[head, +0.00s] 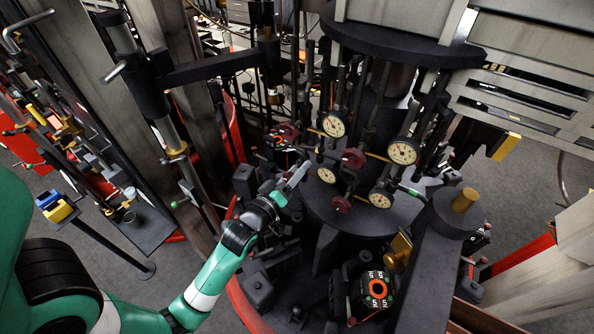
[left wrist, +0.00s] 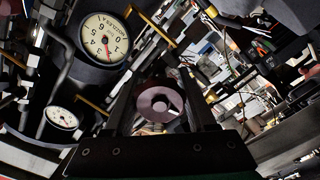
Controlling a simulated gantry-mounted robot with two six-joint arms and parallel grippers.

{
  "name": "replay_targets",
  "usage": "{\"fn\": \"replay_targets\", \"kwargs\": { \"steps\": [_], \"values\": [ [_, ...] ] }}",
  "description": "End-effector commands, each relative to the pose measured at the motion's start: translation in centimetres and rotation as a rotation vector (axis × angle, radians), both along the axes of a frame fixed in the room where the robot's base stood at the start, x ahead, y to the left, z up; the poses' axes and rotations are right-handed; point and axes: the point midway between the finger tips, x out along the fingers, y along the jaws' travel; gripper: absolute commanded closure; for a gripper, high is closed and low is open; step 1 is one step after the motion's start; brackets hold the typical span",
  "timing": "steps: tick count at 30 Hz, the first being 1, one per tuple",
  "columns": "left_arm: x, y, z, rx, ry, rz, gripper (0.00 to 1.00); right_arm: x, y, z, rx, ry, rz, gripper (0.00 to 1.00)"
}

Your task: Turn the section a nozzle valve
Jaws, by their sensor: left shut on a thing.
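A dark red round valve wheel (left wrist: 158,103) sits between the two fingers of my left gripper in the left wrist view. In the head view my left gripper (head: 292,180) reaches in from the lower left to the valve and gauge cluster. It is shut on the valve wheel. Dark red valve wheels also show in the head view, one at the upper left of the cluster (head: 288,131), one in the middle (head: 353,159) and one lower (head: 341,204). I cannot tell from the head view which one is held. My right gripper is not in view.
Round pressure gauges, one at the upper left (head: 334,124) and one at the right (head: 403,151), stand close to the valves. A large gauge (left wrist: 105,38) shows beside the gripper in the left wrist view. Dark pipes and a central column crowd the space.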

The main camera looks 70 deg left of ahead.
Motion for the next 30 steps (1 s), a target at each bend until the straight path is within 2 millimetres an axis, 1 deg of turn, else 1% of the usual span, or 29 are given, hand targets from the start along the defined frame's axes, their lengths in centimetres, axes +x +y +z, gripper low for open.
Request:
{"fn": "replay_targets", "kwargs": {
  "steps": [4, 5, 6, 7, 15, 19, 23, 30],
  "values": [
    [0.0, 0.0, 0.1, 0.002, -0.002, 0.0, 0.99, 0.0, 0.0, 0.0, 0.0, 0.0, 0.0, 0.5],
    [0.0, 0.0, 0.1, 0.002, -0.002, 0.0, 0.42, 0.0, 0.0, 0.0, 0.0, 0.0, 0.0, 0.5],
    [0.0, 0.0, 0.1, 0.002, -0.002, 0.0, 0.35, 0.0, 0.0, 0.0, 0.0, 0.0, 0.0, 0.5],
    [0.0, 0.0, 0.1, 0.002, -0.002, 0.0, 0.31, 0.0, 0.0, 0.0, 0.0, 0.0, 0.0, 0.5],
    [0.0, 0.0, 0.0, 0.002, 0.0, 0.0, 0.31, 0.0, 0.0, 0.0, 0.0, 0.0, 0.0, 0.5],
    [-0.8, -0.6, -0.1, 0.001, 0.001, 0.0, 0.31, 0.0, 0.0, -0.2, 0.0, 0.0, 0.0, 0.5],
    [-2.8, -2.0, -0.2, 0.0, 0.002, 0.0, 0.31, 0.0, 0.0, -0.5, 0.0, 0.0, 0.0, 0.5],
    [-7.4, -5.3, -0.3, 0.001, 0.002, -0.001, 0.31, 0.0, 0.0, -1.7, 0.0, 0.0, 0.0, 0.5]
  ]
}}
